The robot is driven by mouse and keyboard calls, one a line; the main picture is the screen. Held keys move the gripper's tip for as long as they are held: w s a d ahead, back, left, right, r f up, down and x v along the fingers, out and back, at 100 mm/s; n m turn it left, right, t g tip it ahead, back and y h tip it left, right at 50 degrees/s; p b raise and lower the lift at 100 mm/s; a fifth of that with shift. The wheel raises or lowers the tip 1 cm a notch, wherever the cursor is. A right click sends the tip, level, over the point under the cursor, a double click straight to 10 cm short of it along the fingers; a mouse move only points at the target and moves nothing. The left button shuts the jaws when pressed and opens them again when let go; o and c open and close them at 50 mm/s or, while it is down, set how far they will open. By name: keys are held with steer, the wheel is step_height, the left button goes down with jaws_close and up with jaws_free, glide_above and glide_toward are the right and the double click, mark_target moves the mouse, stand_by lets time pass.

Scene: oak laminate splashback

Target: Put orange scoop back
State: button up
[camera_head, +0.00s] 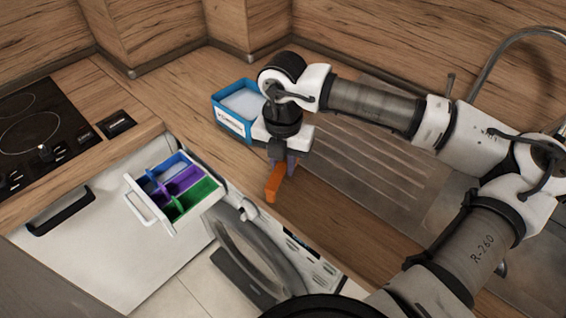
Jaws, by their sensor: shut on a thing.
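The orange scoop (274,183) is in my gripper (283,163), which is shut on it above the wooden countertop. The scoop hangs down at a tilt, and its upper part is hidden by the gripper. A blue open-topped box (232,123) with a white label and pale contents stands on the counter, to the left of and behind my gripper. Its right side is partly hidden by my arm.
An open detergent drawer (146,205) with blue, purple and green compartments sticks out left of the gripper. The washing machine (250,250) has its round door below it. A ribbed steel sink drainer (355,165) lies right. A cooktop (35,135) is far left.

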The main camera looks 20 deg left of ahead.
steer(key=shift+f, duration=0.65)
steer(key=shift+f+b, duration=0.35)
steer(key=shift+b, duration=0.1)
steer(key=shift+f+b, duration=0.15)
steer(key=shift+b, duration=0.15)
steer(key=o, duration=0.9)
